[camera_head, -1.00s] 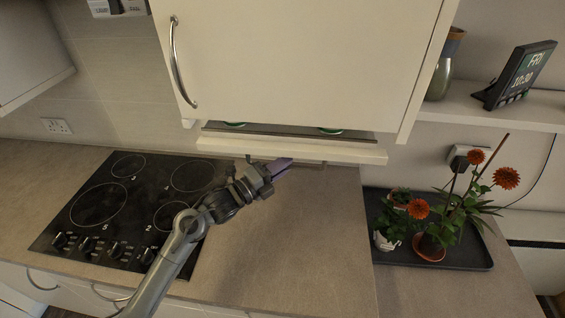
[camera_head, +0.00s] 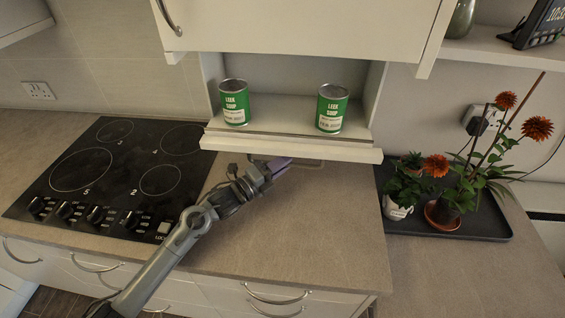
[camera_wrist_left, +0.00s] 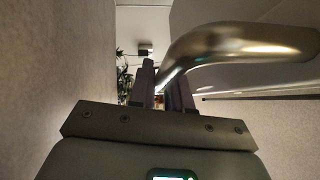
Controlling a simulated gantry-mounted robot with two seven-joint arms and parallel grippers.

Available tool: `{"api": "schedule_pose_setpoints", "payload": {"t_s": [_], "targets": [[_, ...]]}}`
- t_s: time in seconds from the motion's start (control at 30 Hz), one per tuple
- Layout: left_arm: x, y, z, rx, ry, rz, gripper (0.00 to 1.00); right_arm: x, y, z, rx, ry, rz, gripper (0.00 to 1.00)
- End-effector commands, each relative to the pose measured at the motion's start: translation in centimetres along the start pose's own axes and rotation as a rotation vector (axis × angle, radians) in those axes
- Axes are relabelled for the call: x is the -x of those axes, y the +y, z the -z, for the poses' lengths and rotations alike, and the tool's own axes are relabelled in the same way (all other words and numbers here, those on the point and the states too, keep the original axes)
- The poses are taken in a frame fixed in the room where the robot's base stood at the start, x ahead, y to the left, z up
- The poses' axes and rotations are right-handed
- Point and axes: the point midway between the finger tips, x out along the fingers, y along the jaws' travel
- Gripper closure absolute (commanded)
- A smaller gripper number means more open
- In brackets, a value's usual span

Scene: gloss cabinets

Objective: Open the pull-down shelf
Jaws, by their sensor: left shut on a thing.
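The pull-down shelf (camera_head: 290,149) hangs below the white wall cabinet, with a clear gap between its pale front edge and the cabinet's bottom. Two green leek soup cans, one on the left (camera_head: 234,103) and one on the right (camera_head: 332,108), stand upright on it. A metal bar handle (camera_head: 308,163) shows under the front edge and looms large in the left wrist view (camera_wrist_left: 240,45). My left gripper (camera_head: 281,164) is shut on the handle near its left end. The fingertips partly hide the grip. My right gripper is not in view.
The cabinet door (camera_head: 300,30) is above. A black hob (camera_head: 110,178) lies left on the worktop (camera_head: 300,220). A dark tray (camera_head: 480,225) with potted orange flowers (camera_head: 443,215) stands right. The worktop below the shelf is clear.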

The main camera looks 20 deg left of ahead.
Motion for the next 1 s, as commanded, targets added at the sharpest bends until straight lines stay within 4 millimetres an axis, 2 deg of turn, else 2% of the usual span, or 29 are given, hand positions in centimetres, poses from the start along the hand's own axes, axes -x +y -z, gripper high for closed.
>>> {"api": "schedule_pose_setpoints", "payload": {"t_s": [0.03, 0.27, 0.3, 0.4, 0.77, 0.87, 1.0], "targets": [[0.1, 0.5, 0.0, 0.002, -0.002, -0.009, 1.0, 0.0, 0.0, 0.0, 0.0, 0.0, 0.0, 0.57], [0.1, 0.3, 0.0, 0.002, -0.001, -0.007, 1.0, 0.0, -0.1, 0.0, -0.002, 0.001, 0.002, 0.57], [0.1, 0.3, 0.0, 0.002, -0.001, -0.007, 0.79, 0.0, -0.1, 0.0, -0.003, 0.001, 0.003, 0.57], [0.1, 0.2, 0.0, 0.001, -0.001, -0.005, 0.64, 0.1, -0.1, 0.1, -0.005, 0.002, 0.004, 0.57], [0.3, 0.0, 0.0, 0.0, 0.0, -0.001, 0.63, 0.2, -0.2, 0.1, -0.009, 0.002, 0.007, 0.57], [1.0, -0.1, -0.1, -0.001, 0.0, -0.001, 0.63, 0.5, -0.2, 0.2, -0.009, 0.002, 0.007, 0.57], [2.9, -0.1, 0.0, -0.002, 0.0, -0.003, 0.63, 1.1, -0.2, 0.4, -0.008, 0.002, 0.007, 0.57]]}}
